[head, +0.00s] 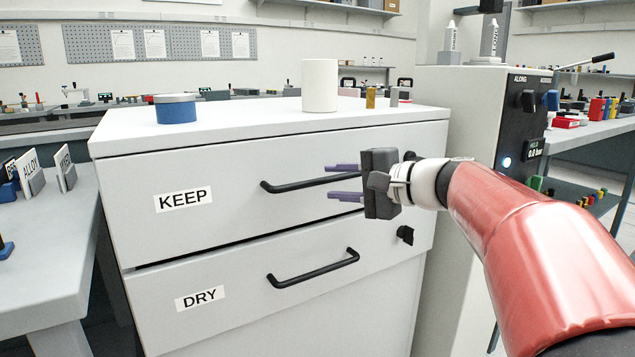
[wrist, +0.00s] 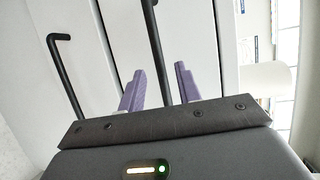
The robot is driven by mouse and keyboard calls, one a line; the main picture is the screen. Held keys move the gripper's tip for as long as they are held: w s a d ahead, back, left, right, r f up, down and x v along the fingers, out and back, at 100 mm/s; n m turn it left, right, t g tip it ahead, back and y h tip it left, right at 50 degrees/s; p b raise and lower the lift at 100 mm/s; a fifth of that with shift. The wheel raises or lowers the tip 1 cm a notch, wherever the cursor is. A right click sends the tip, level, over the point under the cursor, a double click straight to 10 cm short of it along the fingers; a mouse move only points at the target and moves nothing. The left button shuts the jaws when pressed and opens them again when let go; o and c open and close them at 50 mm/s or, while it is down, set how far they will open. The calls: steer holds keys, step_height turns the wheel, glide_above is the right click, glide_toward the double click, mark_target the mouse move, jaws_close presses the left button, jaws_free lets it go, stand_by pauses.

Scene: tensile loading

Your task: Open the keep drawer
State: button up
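The keep drawer (head: 235,220) is the upper white drawer, marked KEEP, and its front looks closed. Its black bar handle (head: 300,186) also shows in the wrist view (wrist: 155,50). My gripper (head: 332,181) is at the right part of this handle, with its purple fingers pointing at the drawer front. The fingers are apart, one above and one below the handle's line. In the wrist view the bar runs between the two open fingers (wrist: 157,85), with room on both sides. I cannot tell whether either finger touches it. The gripper body hides the handle's right end.
Below is the DRY drawer (head: 235,305) with its own black handle (head: 315,268). A black knob (head: 405,234) sits at right. On the cabinet top stand a blue-grey round tin (head: 176,108), a white cylinder (head: 320,86) and small brass and grey pieces. A grey machine stands at right.

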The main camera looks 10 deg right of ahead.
mark_target(323, 182)
steer(key=shift+x, duration=2.4)
steer(key=shift+c, duration=0.3)
jaws_close()
